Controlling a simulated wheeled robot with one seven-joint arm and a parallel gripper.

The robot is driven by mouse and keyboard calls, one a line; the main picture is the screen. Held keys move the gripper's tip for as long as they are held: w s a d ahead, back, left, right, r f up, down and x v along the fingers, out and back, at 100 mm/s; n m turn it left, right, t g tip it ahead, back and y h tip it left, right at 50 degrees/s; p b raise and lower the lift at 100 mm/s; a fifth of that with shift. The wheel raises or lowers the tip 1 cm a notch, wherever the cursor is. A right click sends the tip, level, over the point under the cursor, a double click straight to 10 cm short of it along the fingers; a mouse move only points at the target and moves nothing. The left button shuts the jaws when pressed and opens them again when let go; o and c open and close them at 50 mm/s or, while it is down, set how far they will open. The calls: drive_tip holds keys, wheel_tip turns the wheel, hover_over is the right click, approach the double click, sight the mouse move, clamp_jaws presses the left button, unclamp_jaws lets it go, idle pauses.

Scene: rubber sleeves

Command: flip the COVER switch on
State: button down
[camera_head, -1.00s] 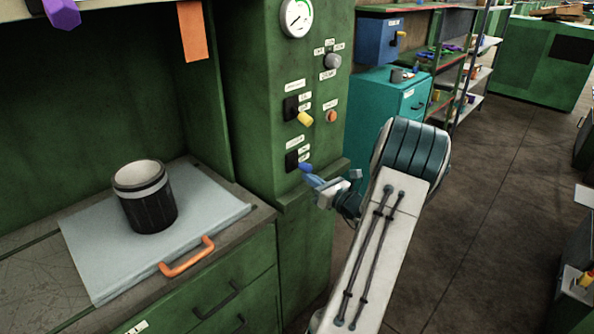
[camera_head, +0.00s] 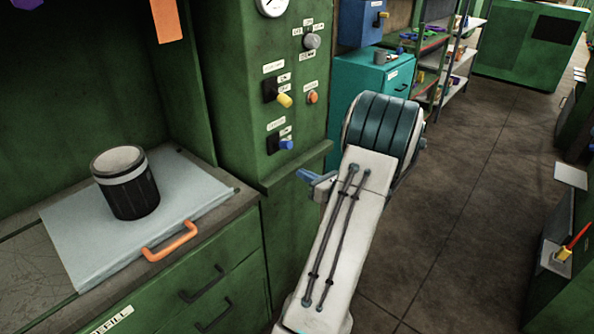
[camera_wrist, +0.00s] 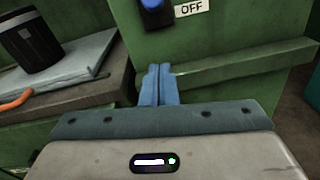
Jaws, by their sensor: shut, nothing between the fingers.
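Two lever switches sit on the green panel. The upper has a yellow lever (camera_head: 285,100) angled downward. The lower has a blue lever (camera_head: 286,145) pointing outward from its dark base. The small labels are too blurred to tell surely which reads COVER. In the wrist view the blue lever (camera_wrist: 156,7) is cut by the top edge, beside an OFF label (camera_wrist: 191,9). My gripper (camera_head: 303,175) is below and right of the blue lever, apart from it. In the wrist view its blue fingers (camera_wrist: 159,80) are together and empty, below the lever.
A ledge (camera_head: 300,165) juts from the panel below the switches. An orange button (camera_head: 312,97) and a grey knob (camera_head: 311,41) are on the panel. A dark jar (camera_head: 133,196) stands on a pale board (camera_head: 75,245) at left. Floor at right is clear.

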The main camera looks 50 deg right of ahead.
drive_tip(key=s, duration=0.6)
drive_tip(key=shift+s+a+r, duration=0.2)
drive_tip(key=shift+a+r, duration=0.1)
drive_tip(key=shift+r, duration=0.1)
drive_tip(key=w+a+r+n+g+y, duration=0.25)
drive_tip(key=a+n, duration=0.25)
drive_tip(key=a, duration=0.4)
drive_tip(key=w+a+r+n+g+y+p, duration=0.1)
drive_tip(key=w+a+n+g+y, duration=0.3)
drive_tip(key=a, duration=0.4)
drive_tip(key=w+a+r+n+g+y, duration=0.25)
drive_tip(key=a+n, duration=0.35)
drive_tip(key=a, duration=0.3)
drive_tip(key=s+a+r+n+g+h+p, duration=0.1)
drive_tip(key=s+a+n+h, duration=0.3)
drive_tip(key=a+n, duration=0.4)
drive_tip(key=s+a+r+n+g+h+p, duration=0.2)
drive_tip(key=s+a+n, duration=0.4)
drive_tip(key=n, duration=0.9)
drive_tip(key=a+r+g+h, duration=0.1)
drive_tip(key=a+g, duration=0.1)
drive_tip(key=a, duration=0.1)
drive_tip(key=shift+a+r+g+h, duration=0.15)
drive_tip(key=shift+r+g+h, duration=0.15)
drive_tip(key=shift+r+h, duration=0.1)
